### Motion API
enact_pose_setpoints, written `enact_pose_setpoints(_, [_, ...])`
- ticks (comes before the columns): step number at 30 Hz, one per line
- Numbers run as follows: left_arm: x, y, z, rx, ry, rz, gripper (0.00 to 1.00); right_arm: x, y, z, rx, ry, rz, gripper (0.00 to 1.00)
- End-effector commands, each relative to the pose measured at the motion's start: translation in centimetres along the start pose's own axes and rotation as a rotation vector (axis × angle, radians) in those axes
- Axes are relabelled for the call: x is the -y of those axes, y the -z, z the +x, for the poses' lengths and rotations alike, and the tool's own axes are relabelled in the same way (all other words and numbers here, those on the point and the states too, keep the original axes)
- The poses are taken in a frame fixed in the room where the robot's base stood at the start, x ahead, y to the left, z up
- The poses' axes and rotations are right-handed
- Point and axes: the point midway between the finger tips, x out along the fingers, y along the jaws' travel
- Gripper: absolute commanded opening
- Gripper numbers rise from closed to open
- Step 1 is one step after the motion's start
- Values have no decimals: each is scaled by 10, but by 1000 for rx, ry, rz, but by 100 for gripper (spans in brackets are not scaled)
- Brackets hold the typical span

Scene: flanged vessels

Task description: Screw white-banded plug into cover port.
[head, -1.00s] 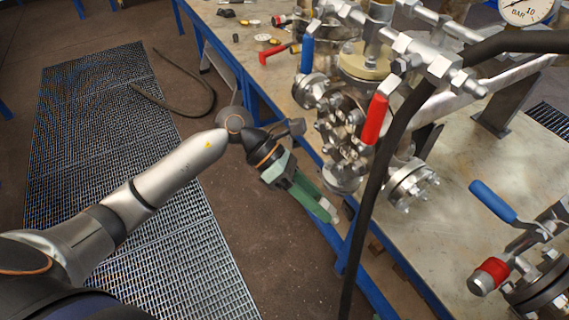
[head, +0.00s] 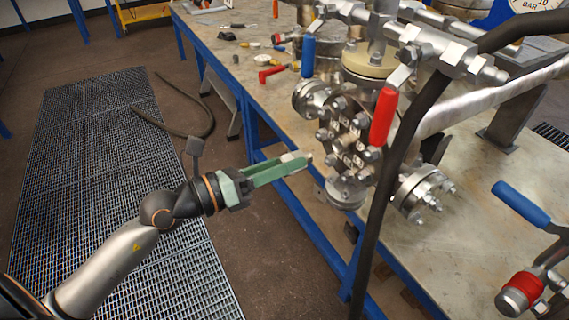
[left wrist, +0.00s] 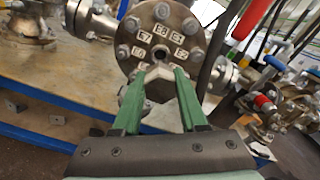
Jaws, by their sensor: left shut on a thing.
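My left gripper (head: 296,161) reaches toward the bench with its green fingers level, shut on a grey hex-headed plug (left wrist: 158,84). The plug sits between the two fingertips in the left wrist view; only a small light bit of it shows at the fingertips in the head view, and I cannot make out a white band. The round bolted cover (left wrist: 136,46) faces the gripper, with labels such as E8 and E7 around a dark central port (left wrist: 160,54). The plug appears just below the port in that view, apparently short of the cover. The cover also shows in the head view (head: 349,143). My right gripper is out of view.
A black upright pipe or hose (head: 391,180) crosses in front of the vessel. Red (head: 383,115) and blue (head: 308,56) valve handles stand close by. A lower side flange (head: 421,190) juts over the bench (head: 470,230).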

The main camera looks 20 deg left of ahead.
Motion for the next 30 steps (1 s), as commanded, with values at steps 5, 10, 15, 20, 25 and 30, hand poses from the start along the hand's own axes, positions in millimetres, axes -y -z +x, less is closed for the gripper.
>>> enact_pose_setpoints(5, [1, -3, 0, 0, 4, 0, 0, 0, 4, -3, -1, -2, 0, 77])
enact_pose_setpoints(10, [2, -5, 16, 2, 4, -2, 0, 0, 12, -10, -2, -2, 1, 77])
enact_pose_setpoints(15, [1, -4, 33, 1, 4, -2, 0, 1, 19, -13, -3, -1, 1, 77])
enact_pose_setpoints(20, [1, -3, 44, 0, 4, 0, 0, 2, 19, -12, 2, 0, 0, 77])
enact_pose_setpoints(25, [0, -2, 48, -1, 4, 1, 0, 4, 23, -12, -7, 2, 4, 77])
enact_pose_setpoints(30, [0, -1, 48, -2, 4, 1, 0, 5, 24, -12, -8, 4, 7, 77])
